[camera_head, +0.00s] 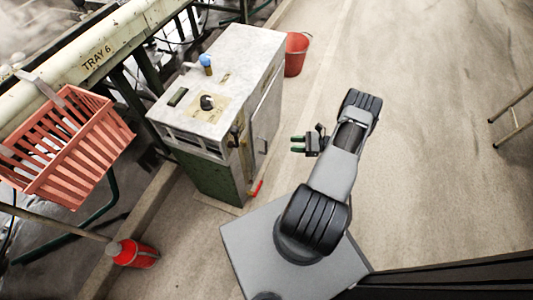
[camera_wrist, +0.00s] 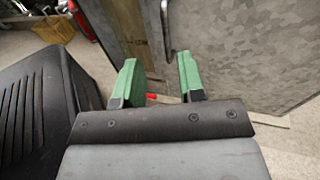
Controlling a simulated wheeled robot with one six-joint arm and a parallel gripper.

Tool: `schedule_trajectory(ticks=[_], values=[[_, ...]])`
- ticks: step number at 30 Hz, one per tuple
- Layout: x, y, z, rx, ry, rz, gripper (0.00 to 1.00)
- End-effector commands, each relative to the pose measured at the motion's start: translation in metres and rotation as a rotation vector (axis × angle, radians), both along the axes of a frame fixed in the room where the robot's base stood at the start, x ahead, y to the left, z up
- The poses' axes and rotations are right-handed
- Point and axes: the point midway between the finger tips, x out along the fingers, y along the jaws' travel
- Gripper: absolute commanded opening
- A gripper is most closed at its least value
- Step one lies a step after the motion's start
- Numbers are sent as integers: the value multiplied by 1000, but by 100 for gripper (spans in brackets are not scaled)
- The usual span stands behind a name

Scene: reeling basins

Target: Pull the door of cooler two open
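A grey metal cabinet (camera_head: 225,62) with a green base stands left of my arm; no label naming it cooler two is legible. In the wrist view its galvanized door panel (camera_wrist: 245,50) looks closed. A thin bar handle (camera_wrist: 167,28) shows on the panel's left part, ahead of my fingertips. My gripper (camera_head: 297,144) points left at the cabinet's side, apart from it. Its two green fingers (camera_wrist: 158,72) are spread with nothing visible held between them.
A red lever-like piece (camera_head: 257,188) sticks out low at the cabinet's near corner. A red bucket (camera_head: 296,54) stands behind it. An orange crate (camera_head: 68,150) hangs at left, and a red extinguisher-like cylinder (camera_head: 133,253) is on the floor.

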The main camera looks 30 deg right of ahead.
Motion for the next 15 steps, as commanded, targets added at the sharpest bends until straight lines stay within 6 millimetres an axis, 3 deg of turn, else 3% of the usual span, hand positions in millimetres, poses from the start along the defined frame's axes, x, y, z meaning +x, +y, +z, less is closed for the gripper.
schedule_trajectory(ticks=[1, 4, 10, 15], values=[[-5, -2, -20, 30, 4, -35, 36], [-9, -5, -36, 66, 6, -79, 36], [-3, 6, -45, 91, 6, -104, 36], [16, 32, -45, 91, 7, -101, 36]])
